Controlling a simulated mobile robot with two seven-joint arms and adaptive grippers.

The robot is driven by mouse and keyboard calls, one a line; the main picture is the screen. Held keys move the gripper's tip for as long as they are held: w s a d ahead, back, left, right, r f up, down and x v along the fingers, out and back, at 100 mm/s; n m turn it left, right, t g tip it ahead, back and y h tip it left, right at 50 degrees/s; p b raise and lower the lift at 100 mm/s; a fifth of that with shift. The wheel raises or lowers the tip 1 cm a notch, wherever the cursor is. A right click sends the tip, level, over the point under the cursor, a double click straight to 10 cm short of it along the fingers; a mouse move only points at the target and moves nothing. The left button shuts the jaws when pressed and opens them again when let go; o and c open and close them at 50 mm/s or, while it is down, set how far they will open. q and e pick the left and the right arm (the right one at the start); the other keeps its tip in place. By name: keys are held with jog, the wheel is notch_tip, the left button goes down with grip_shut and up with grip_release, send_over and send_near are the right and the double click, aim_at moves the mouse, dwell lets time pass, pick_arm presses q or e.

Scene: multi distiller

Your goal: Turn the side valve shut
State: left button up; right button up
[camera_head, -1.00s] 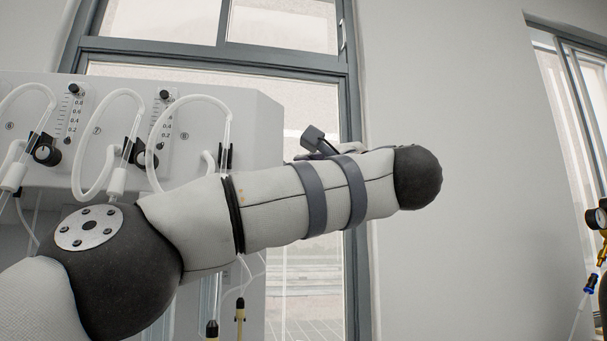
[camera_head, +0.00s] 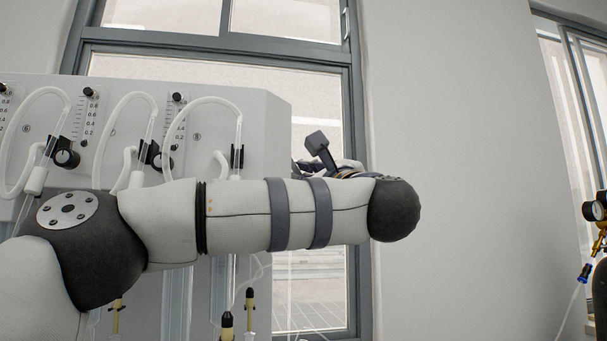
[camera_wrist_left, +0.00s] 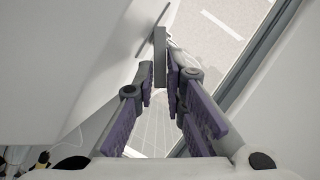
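The side valve's flat grey handle (camera_wrist_left: 160,45) shows in the left wrist view, beside the white side wall of the distiller. My left gripper (camera_wrist_left: 160,78) has its two purple-padded fingers on either side of the handle, close against it, and looks shut on it. In the head view my left gripper (camera_head: 300,168) is mostly hidden behind my left forearm, at the right side of the white distiller (camera_head: 268,125). My right gripper is not in view.
The distiller's front has gauges, black knobs (camera_head: 66,157) and looped white tubes (camera_head: 125,97). A window (camera_head: 310,300) is behind it, with a bare wall (camera_head: 460,150) to the right. A gauge with brass fittings (camera_head: 594,211) stands at the far right edge.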

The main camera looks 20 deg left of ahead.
pick_arm(q)
jog(key=shift+o, duration=1.3)
jog(key=v, duration=0.8)
jog(key=shift+d, duration=0.1)
